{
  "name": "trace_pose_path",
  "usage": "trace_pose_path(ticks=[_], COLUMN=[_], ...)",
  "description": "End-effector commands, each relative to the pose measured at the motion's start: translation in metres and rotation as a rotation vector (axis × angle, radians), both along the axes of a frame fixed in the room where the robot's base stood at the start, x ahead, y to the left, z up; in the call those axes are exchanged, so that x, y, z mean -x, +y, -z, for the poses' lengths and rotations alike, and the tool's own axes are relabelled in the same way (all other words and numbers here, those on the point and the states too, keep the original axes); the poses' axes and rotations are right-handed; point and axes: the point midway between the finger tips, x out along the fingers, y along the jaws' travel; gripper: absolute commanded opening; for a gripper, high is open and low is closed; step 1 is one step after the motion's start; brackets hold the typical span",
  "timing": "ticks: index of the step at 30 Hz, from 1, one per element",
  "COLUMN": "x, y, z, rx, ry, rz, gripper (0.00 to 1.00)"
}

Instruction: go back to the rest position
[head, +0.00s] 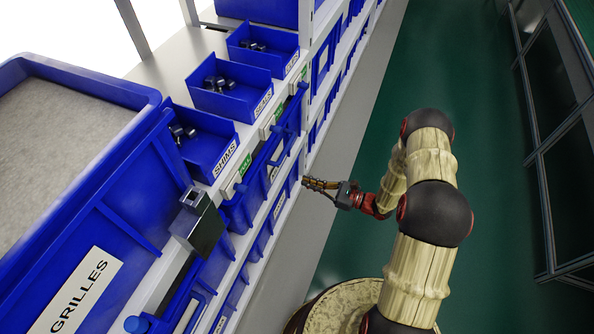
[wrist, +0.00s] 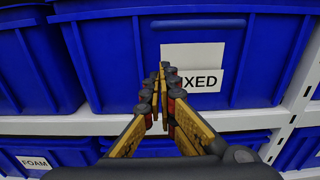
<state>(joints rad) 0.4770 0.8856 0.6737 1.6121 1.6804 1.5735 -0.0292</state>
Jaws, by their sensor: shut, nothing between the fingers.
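My gripper (head: 321,185) is at the end of my arm, to the right of the cabinet row in the head view, with its fingers toward the shelf front. In the wrist view my gripper (wrist: 160,78) has its fingertips together with nothing between them. Its tips show in front of a blue bin (wrist: 125,60) with a white label (wrist: 205,80) ending in "XED". The fingers hide the start of that label. Whether the tips touch the bin I cannot tell.
Blue bins labelled SHIMS (head: 205,150) and GRILLES (head: 80,260) sit on the cabinet row at left. A dark metallic block (head: 198,222) juts from the shelf front. Green floor (head: 480,130) lies open between the row and a glass-panelled frame (head: 555,70) at right.

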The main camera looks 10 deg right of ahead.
Motion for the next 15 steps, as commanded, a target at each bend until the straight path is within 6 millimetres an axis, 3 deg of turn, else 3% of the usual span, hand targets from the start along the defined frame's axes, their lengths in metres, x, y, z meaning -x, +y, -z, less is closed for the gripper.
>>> trace_pose_path(ticks=[10, 15], x=[0.002, 0.035], y=[-0.002, 0.017], z=[0.004, 0.023], rx=[0.011, 0.056], ry=[0.009, 0.065], rz=[-0.002, -0.111], gripper=[0.00, 0.00])
